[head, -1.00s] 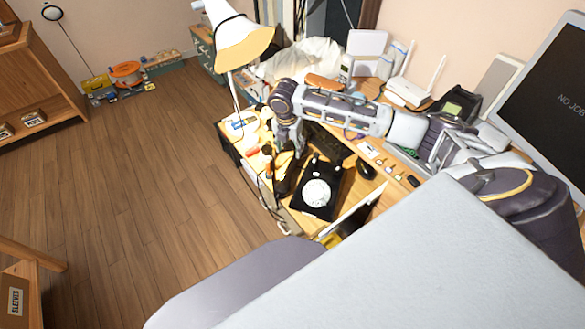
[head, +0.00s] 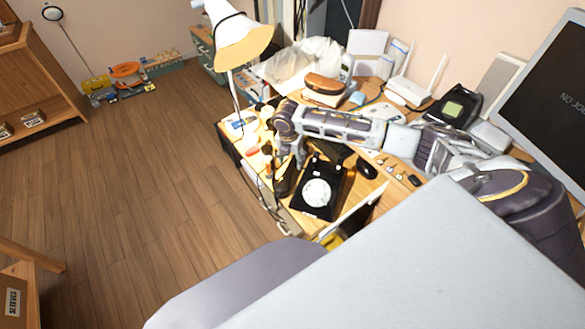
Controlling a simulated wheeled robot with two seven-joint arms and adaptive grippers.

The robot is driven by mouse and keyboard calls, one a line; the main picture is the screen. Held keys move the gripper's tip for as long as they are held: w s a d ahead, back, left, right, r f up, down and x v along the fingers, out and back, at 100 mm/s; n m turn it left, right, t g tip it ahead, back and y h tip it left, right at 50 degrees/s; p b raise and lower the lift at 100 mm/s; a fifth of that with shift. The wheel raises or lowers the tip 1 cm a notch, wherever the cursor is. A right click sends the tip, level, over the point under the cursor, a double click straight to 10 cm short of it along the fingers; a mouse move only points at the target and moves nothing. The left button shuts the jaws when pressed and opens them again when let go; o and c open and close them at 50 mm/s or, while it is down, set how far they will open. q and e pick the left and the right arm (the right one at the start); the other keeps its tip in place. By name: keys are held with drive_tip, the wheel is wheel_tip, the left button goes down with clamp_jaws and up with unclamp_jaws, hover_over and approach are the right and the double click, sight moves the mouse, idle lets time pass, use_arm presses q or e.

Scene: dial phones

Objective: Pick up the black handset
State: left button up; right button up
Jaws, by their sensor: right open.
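The black dial phone (head: 318,191) with its white dial sits on the wooden desk near the front edge. The black handset (head: 284,180) lies off the phone, on its left side, close to the desk's edge. My right gripper (head: 289,162) hangs pointing down just above the upper end of the handset. Its jaws are open, and I see nothing held in them. The gripper partly hides the handset's upper end, and I cannot tell whether they touch. My left gripper is not in view.
A white lamp (head: 240,42) stands at the desk's left end near a lit patch of small items. A black mouse (head: 367,168) lies right of the phone.

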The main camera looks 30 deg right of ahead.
sight(292, 164)
drive_tip(key=shift+f, duration=0.7)
drive_tip(key=f, duration=0.2)
drive_tip(key=shift+d+f+b, duration=0.2)
drive_tip(key=shift+f+b, duration=0.15)
drive_tip(key=shift+f, duration=0.05)
drive_tip(key=shift+w+d+f, duration=0.1)
drive_tip(key=shift+f, duration=0.4)
drive_tip(key=shift+c, duration=0.4)
drive_tip(key=c, duration=1)
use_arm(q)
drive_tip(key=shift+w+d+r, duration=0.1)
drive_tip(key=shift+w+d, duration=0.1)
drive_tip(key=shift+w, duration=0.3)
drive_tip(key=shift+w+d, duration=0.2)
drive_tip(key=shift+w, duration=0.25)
use_arm(e)
clamp_jaws()
